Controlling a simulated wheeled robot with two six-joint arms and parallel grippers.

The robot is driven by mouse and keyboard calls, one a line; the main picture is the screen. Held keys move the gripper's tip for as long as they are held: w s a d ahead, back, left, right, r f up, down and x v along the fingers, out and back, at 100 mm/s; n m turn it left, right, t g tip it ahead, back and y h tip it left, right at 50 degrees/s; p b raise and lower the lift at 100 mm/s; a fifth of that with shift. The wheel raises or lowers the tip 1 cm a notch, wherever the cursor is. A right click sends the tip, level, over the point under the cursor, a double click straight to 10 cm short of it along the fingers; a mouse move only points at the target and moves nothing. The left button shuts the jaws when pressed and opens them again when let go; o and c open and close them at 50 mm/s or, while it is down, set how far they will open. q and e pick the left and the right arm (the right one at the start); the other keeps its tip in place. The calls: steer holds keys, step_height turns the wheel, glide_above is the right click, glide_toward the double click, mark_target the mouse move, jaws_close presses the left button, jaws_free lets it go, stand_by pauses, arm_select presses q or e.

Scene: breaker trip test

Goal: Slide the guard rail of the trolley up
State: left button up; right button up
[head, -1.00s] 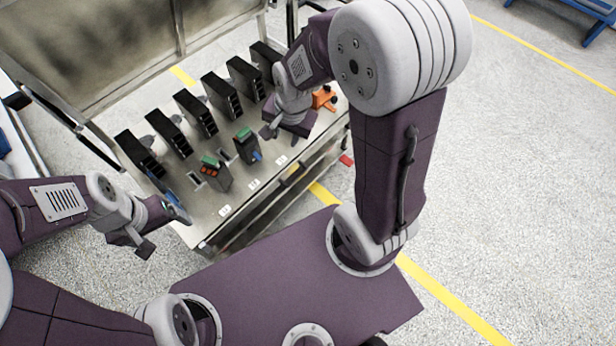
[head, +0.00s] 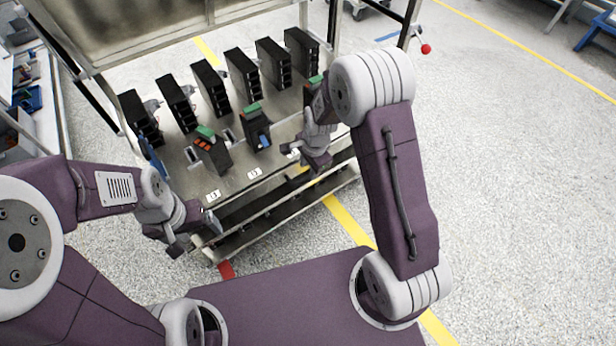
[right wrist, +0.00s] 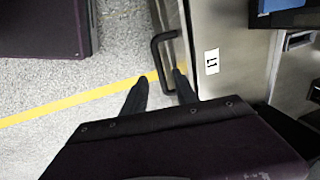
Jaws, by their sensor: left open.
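The trolley (head: 195,181) has a metal top, with a large framed pane (head: 130,30) standing along its far side. I cannot tell for certain which part is the guard rail. A black bar handle (right wrist: 157,50) shows at the trolley's edge in the right wrist view. My right gripper (right wrist: 161,77) has its fingers apart, and the handle's near end lies between or just beyond the fingertips; contact cannot be told. In the head view my right gripper (head: 312,163) is at the trolley's front edge. My left gripper (head: 194,238) is open and empty near the front left corner.
Several black breaker modules (head: 212,88) stand in a row on the trolley. Nearer modules with green tops (head: 212,150) stand in front. A red knob (head: 426,48) sticks out at the far right. Speckled floor (head: 510,200) is free to the right.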

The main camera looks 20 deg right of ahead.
mark_target(307, 177)
steer(key=f, duration=0.3)
steer(key=f+b, duration=0.1)
steer(key=shift+w+a+f, duration=0.15)
steer(key=shift+w+f, duration=0.05)
steer(key=shift+w, duration=0.2)
jaws_close()
stand_by(1.0)
